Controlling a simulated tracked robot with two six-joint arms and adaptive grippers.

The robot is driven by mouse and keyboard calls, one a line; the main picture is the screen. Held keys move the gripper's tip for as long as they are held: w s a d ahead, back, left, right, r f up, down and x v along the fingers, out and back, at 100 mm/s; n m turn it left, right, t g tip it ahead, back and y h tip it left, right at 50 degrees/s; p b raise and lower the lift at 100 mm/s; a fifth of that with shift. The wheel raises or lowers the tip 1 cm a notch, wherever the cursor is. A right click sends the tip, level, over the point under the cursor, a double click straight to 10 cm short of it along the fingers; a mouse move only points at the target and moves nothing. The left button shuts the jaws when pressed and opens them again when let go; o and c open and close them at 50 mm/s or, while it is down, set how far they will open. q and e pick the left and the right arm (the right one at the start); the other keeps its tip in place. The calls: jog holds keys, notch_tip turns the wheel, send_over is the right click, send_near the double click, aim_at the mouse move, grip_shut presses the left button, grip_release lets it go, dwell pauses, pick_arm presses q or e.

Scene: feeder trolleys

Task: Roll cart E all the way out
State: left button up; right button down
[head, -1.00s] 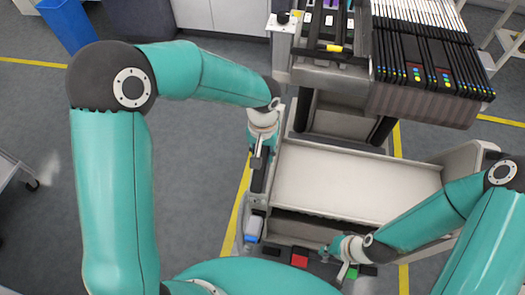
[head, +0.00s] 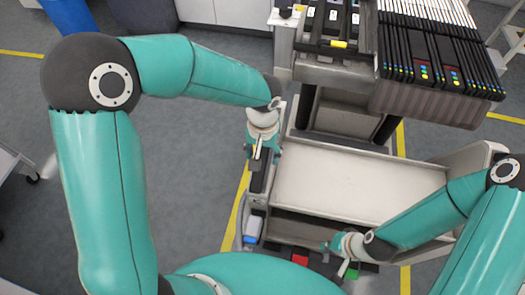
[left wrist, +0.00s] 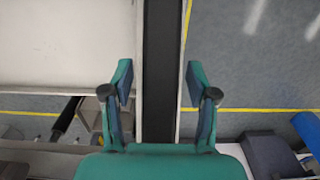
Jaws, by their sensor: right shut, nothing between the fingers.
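A trolley with a pale tray top (head: 345,185) stands in front of me, partly under the feeder rack; I cannot read a letter on it. A dark bar (head: 260,178) runs along its left side. My left gripper (head: 262,152) is at that bar, pointing down. In the left wrist view, the fingers of my left gripper (left wrist: 160,80) are apart, one on each side of the dark bar (left wrist: 160,50), with gaps on both sides.
The feeder rack (head: 425,100) with several black feeders stands over the trolley's far end. Yellow floor lines (head: 234,205) run beside the trolley. The grey floor to the left (head: 190,190) is clear.

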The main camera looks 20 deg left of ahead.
pick_arm(q)
jog(key=shift+r, duration=0.1)
notch_tip(320, 180, up, 12)
dwell(0.5)
dwell(0.5)
